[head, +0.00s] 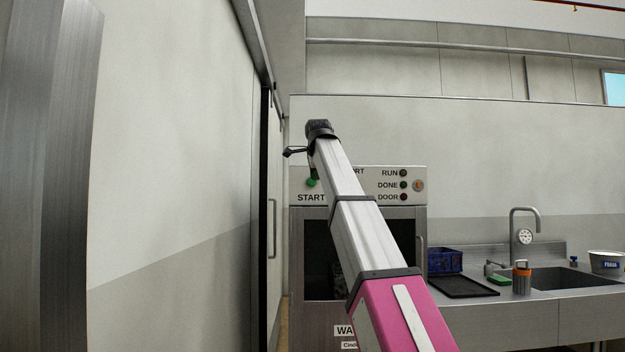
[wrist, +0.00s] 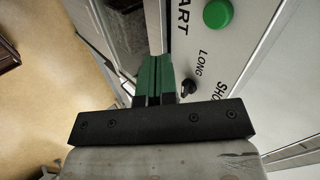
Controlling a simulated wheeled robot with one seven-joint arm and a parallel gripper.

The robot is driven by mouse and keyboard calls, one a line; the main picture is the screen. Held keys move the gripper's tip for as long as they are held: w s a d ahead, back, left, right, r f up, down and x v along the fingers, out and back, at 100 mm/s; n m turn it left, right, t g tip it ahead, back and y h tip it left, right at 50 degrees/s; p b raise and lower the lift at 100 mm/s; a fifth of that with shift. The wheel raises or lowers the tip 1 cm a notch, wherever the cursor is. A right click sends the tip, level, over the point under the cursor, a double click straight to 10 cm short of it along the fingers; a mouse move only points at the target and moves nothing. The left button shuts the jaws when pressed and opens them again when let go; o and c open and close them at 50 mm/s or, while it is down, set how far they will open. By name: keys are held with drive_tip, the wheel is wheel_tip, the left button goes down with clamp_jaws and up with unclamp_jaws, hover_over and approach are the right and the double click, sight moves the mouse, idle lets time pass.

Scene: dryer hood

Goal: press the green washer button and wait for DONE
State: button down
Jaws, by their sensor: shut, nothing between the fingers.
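The green button (head: 311,183) is on the washer's pale control panel (head: 350,185), by the word START, left of my arm in the head view. It also shows at the top of the wrist view (wrist: 218,13). My gripper (wrist: 155,60) is shut and empty, its green fingers to the lower left of the button in the wrist view and apart from it in the picture; depth to the panel is unclear. The DONE lamp (head: 403,185) looks dark, as do the RUN lamp (head: 403,172) and DOOR lamp (head: 404,197). My arm covers the middle of the panel.
A black knob (wrist: 187,88) sits near the fingers, by LONG and a partly cut-off label. A red button (head: 418,185) is right of the lamps. A wall and sliding door (head: 271,215) stand close on the left. A sink counter (head: 545,300) with several items is at right.

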wheel_tip(320, 180, up, 6)
drive_tip(key=s+m, duration=0.1)
drive_tip(key=s, duration=0.1)
drive_tip(key=shift+a+r+t, duration=0.2)
drive_tip(key=shift+a+t, duration=0.05)
drive_tip(key=shift+t, duration=0.05)
drive_tip(key=shift+w+f, duration=0.1)
approach(312, 183)
drive_tip(key=f+x, duration=0.1)
drive_tip(key=x, duration=0.5)
drive_tip(key=shift+w+r, duration=0.2)
drive_tip(key=shift+w, duration=0.1)
